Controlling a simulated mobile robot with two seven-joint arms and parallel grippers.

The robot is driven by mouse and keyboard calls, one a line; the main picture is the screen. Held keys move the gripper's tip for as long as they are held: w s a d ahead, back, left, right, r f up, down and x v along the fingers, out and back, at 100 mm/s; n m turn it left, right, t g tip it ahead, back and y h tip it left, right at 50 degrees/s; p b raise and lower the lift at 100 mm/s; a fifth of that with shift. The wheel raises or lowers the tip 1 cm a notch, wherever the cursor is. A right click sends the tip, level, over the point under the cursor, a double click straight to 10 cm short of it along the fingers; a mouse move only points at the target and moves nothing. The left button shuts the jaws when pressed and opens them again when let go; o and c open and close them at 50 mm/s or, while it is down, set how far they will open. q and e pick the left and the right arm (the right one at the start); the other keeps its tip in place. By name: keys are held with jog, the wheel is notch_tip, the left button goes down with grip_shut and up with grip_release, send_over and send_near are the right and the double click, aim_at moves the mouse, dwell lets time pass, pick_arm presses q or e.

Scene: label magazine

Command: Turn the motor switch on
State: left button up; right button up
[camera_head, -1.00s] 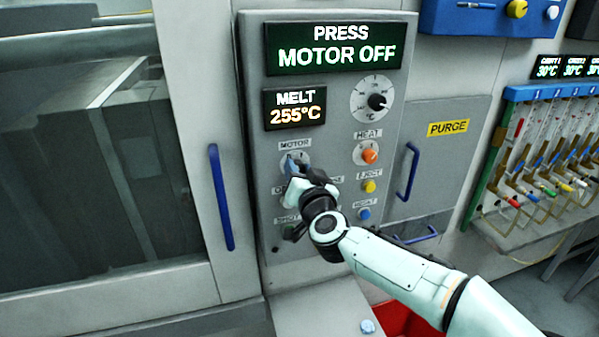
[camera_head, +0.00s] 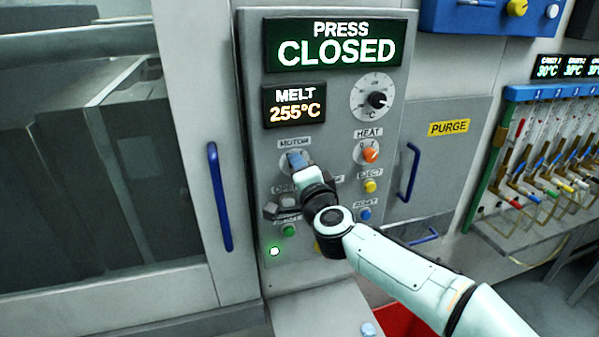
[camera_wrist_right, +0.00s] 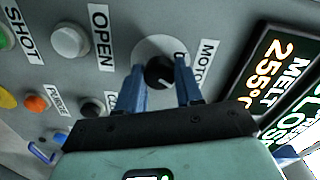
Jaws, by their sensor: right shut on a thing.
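The motor switch is a black rotary knob (camera_wrist_right: 160,72) on a round white plate under the MOTOR label (camera_head: 294,143) of the grey control panel. My right gripper (camera_head: 297,159) is shut on this knob, and its wrist is rolled over to one side. In the right wrist view its two blue fingers (camera_wrist_right: 161,84) stand on either side of the knob. The press display (camera_head: 336,43) reads PRESS CLOSED. A small lamp (camera_head: 275,251) low on the panel glows green. My left gripper is not in view.
The melt display (camera_head: 295,104) reads 255°C. An orange heat knob (camera_head: 370,151), a yellow eject button (camera_head: 370,186) and a blue button (camera_head: 364,214) sit right of my wrist. A blue door handle (camera_head: 219,197) stands left of the panel.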

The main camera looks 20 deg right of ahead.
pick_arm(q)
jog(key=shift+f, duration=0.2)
pick_arm(e)
jog(key=shift+m, duration=0.6)
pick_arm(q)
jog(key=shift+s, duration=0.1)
pick_arm(e)
jog(key=o, duration=1)
jog(key=shift+o, duration=0.2)
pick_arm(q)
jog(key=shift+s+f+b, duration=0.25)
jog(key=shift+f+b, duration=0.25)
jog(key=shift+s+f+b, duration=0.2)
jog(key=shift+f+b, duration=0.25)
pick_arm(e)
jog(key=s, duration=1.3)
jog(key=shift+s+d+r, duration=0.15)
jog(key=shift+s+d, duration=0.05)
